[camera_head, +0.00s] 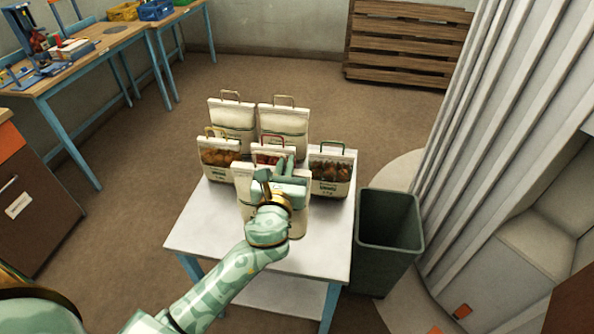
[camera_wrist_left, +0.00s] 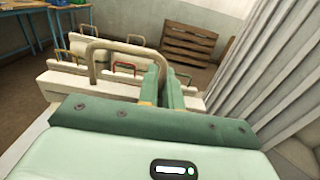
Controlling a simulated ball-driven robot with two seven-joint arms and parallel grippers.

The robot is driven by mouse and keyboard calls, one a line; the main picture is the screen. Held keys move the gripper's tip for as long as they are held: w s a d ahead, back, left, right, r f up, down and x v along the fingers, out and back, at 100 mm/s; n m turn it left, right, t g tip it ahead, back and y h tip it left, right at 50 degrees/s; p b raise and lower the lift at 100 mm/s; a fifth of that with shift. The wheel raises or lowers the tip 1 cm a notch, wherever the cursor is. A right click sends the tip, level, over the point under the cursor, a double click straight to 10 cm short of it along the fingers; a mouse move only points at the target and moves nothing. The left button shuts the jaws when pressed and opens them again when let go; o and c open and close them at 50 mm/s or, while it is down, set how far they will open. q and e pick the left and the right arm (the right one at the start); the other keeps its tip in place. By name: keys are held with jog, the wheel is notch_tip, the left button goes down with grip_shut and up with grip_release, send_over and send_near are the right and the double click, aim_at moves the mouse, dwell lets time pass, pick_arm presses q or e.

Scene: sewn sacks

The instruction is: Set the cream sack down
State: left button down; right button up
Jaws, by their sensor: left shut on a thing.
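A cream sack (camera_head: 243,188) is at the front of the group of sacks, over the small white table (camera_head: 205,232). My left gripper (camera_head: 284,168) is shut on its top, and the hand hides much of its front. In the left wrist view, the fingers (camera_wrist_left: 166,88) close at the right side of the sack's tan handle (camera_wrist_left: 103,47). The sack looks upright. I cannot tell whether its bottom touches the tabletop. My right gripper is not in view.
Two pale sacks (camera_head: 231,115) (camera_head: 284,121) stand behind. Sacks with yellow (camera_head: 219,157), red (camera_head: 270,154) and green (camera_head: 331,174) handles stand close around the held one. The table's front left is bare. A dark green bin (camera_head: 388,245) stands at its right.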

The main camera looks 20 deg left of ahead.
pick_arm(q)
jog(key=a+f+b, duration=0.1)
jog(key=a, duration=0.1)
jog(key=w+a+f+b, duration=0.1)
jog(key=a+f, duration=0.1)
jog(key=w+a+f, duration=0.1)
jog(key=a+f, duration=0.1)
jog(key=shift+a+b, duration=0.15)
jog(key=shift+b, duration=0.25)
jog(key=f, duration=0.1)
jog(key=a+f+b, duration=0.1)
jog(key=f+b, duration=0.1)
jog(key=shift+w+a+f, duration=0.25)
jog(key=shift+f, duration=0.1)
jog(key=shift+d+f+b, duration=0.1)
jog(key=shift+f+b, duration=0.4)
jog(key=shift+f, duration=0.05)
jog(key=c, duration=1.9)
grip_release()
jog(key=shift+s+f, duration=0.1)
jog(key=shift+f, duration=0.2)
jog(key=shift+c, duration=0.2)
jog(key=o, duration=0.4)
jog(key=shift+s+d+r, duration=0.1)
